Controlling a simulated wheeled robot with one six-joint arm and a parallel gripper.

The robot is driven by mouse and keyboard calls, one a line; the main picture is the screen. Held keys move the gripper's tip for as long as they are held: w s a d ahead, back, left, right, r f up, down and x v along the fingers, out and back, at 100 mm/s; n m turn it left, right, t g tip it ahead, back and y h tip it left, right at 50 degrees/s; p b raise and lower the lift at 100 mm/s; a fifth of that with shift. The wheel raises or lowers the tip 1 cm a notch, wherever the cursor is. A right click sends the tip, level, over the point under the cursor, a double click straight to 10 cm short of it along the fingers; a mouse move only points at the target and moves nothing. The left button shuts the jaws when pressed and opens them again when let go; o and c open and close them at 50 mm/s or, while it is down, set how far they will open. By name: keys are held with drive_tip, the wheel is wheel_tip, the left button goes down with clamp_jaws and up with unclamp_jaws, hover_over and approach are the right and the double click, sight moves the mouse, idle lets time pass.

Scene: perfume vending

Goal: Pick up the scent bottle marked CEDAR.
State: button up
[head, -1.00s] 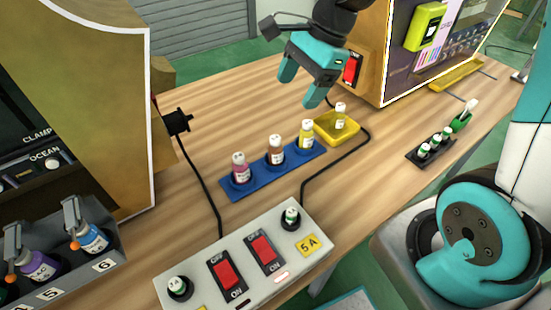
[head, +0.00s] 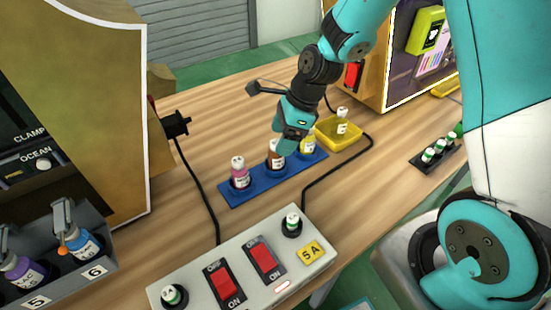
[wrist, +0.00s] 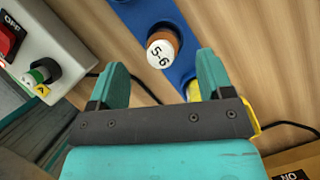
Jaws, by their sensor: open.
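A blue rack (head: 232,197) on the wooden table holds a pink bottle (head: 240,178), a brown bottle (head: 275,161) and a yellow bottle (head: 308,147), all white-capped and upright. Their labels are too small to read, so I cannot tell which is CEDAR. Nothing is held.
A yellow tray (head: 350,143) with a bottle (head: 342,122) stands right of the rack. A grey switch box (head: 225,258) is in front, with black cables nearby. A machine (head: 70,110) with purple and blue bottles in its holder is at left. A dark rack (head: 424,160) holds small vials.

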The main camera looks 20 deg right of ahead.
sight(273, 148)
drive_tip(key=x, duration=0.5)
drive_tip(key=shift+w+a, duration=0.15)
drive_tip(key=shift+w, duration=0.05)
drive_tip(key=shift+c, duration=0.4)
drive_tip(key=c, duration=1)
